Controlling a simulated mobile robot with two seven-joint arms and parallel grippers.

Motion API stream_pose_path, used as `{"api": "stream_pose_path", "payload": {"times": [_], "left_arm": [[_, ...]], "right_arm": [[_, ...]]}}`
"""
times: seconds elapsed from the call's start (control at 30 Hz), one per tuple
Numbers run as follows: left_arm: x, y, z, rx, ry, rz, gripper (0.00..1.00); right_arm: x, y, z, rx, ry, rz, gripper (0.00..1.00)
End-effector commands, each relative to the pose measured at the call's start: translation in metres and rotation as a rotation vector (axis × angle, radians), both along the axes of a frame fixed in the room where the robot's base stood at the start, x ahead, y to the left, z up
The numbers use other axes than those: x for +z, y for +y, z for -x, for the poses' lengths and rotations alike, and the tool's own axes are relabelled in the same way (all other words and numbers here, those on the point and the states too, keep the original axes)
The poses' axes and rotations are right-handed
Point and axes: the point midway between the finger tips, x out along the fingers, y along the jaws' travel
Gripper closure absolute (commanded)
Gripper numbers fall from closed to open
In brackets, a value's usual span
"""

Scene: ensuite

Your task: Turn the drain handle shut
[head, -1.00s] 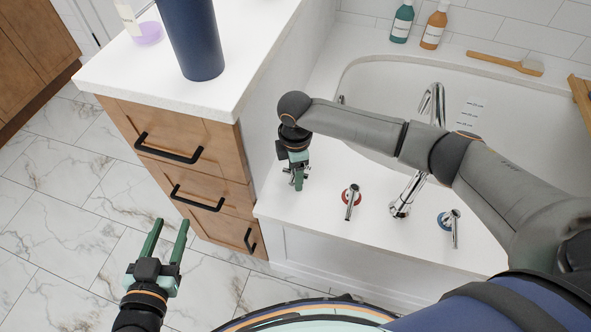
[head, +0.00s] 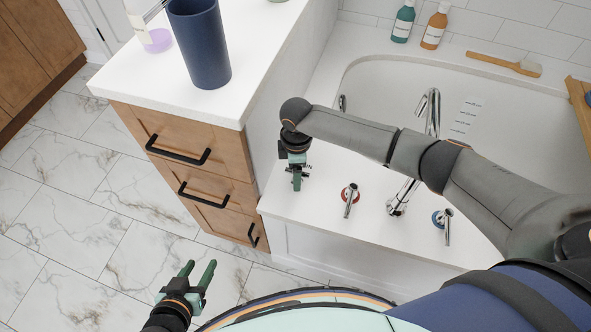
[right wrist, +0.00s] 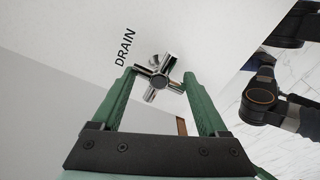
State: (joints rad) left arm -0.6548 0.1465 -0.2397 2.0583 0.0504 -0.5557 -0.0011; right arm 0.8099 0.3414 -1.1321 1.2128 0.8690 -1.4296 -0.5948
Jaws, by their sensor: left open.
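The drain handle (right wrist: 160,76) is a small chrome cross on the white tub deck, beside the printed word DRAIN, in the right wrist view. My right gripper's green fingers (right wrist: 160,82) stand on either side of it, with the cross between their tips. I cannot tell whether both fingers press on it. In the head view my right gripper (head: 297,182) points down at the deck's left end and hides the handle. My left gripper (head: 199,267) is open and empty over the floor at the lower left.
A red-ringed tap lever (head: 350,198), the chrome spout (head: 405,192) and a blue-ringed lever (head: 446,222) stand to the right on the deck. A drawer cabinet (head: 190,160) with a blue cup (head: 200,45) stands close on the left. The marble floor (head: 80,230) is clear.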

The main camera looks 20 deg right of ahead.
Motion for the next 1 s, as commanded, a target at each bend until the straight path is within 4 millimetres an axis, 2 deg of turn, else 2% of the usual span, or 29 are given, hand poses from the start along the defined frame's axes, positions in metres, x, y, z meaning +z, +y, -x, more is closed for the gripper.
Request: {"api": "stream_pose_path", "payload": {"times": [0.03,0.17,0.47,0.57,0.9,1.0], "left_arm": [[0.0,0.0,0.0,0.0,-0.001,0.0,0.5],[0.0,0.0,0.0,0.0,-0.001,0.0,0.5],[0.002,0.0,-0.001,0.0,-0.002,0.001,0.5],[0.007,0.0,-0.001,0.0,-0.003,0.001,0.5],[0.022,-0.002,-0.002,-0.002,0.001,0.003,0.5],[0.025,-0.003,-0.002,-0.004,0.002,0.003,0.5]], "right_arm": [[-0.001,-0.01,-0.002,-0.013,-0.001,0.02,0.16],[-0.001,-0.008,-0.002,-0.008,0.0,0.015,0.03],[0.004,-0.005,-0.001,-0.001,0.0,0.009,0.03],[0.016,-0.005,-0.001,-0.001,0.0,0.009,0.03],[0.089,-0.005,-0.002,-0.002,-0.003,0.01,0.03],[0.106,-0.006,-0.001,-0.003,-0.002,0.011,0.03]]}}
